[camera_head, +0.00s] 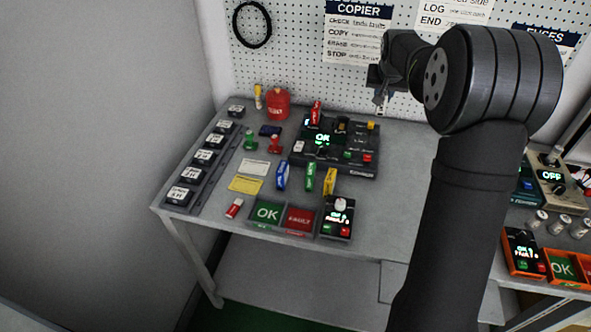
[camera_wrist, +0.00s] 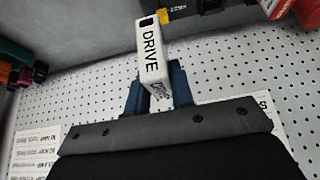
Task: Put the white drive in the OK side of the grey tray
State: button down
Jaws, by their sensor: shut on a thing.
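My gripper (camera_head: 380,99) is raised above the back right of the grey bench. In the wrist view my gripper (camera_wrist: 158,86) has its two dark blue fingers shut on either side of the white drive (camera_wrist: 151,55), which is marked DRIVE. The drive is too small to make out clearly in the head view. The grey tray (camera_head: 281,236) lies at the bench's front edge, to the left of and below my gripper. Its left side is the green OK side (camera_head: 267,212) and its right side is the red FAULT side (camera_head: 299,219). Both sides look empty.
A dark copier panel (camera_head: 350,169) with a lit OK display stands behind the tray. A small lit tester (camera_head: 338,219) sits right of the tray. A red-and-white drive (camera_head: 235,208) lies left of it. Blue, green and yellow drives stand behind. An orange tray (camera_head: 556,281) is far right.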

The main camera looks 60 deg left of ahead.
jog(key=s+d+f+n+g+y, duration=0.1)
jog(key=s+d+n, duration=0.25)
jog(key=s, duration=0.75)
jog(key=s+d+f+n+g, duration=0.15)
jog(key=s+d, duration=0.35)
jog(key=s, duration=0.5)
jog(key=s+d+f+n+g+y, duration=0.15)
jog(key=s+d+n, duration=0.25)
jog(key=s, duration=0.7)
send_over(268, 214)
notch_tip(268, 214, down, 6)
jog(key=shift+h, duration=0.45)
jog(key=shift+f, duration=2.15)
jog(key=c, duration=1.6)
grip_release()
jog(key=shift+f, duration=0.15)
jog(key=shift+c, duration=0.2)
jog(key=o, duration=0.4)
